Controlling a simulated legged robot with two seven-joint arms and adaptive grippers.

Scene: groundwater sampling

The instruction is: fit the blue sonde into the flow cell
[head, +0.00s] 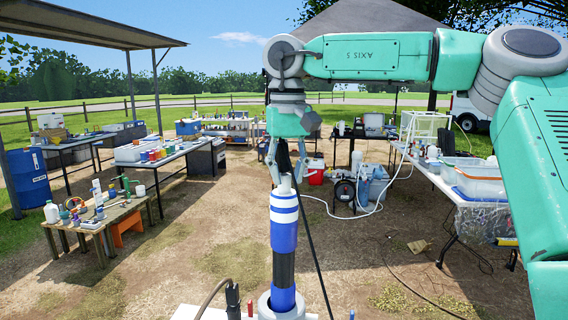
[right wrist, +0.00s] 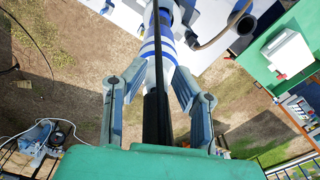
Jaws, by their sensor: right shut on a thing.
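The blue sonde (head: 284,225) has white bands and a dark section lower down. It stands about upright at the bottom middle of the head view. My right gripper (head: 284,178) is above it, shut on its pale top end. The right wrist view shows the two fingers (right wrist: 158,80) on either side of the sonde (right wrist: 158,48). The sonde's lower blue end is within the grey rim of the flow cell (head: 264,308); how deep it sits is hidden. A black cable runs from the sonde's top past the gripper. My left gripper is not in view.
A dark connector with a hose (head: 232,300) stands left of the flow cell. A wooden bench with tools (head: 100,222) is at left, and a white table with bins (head: 455,185) at right. Open dirt ground lies between them.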

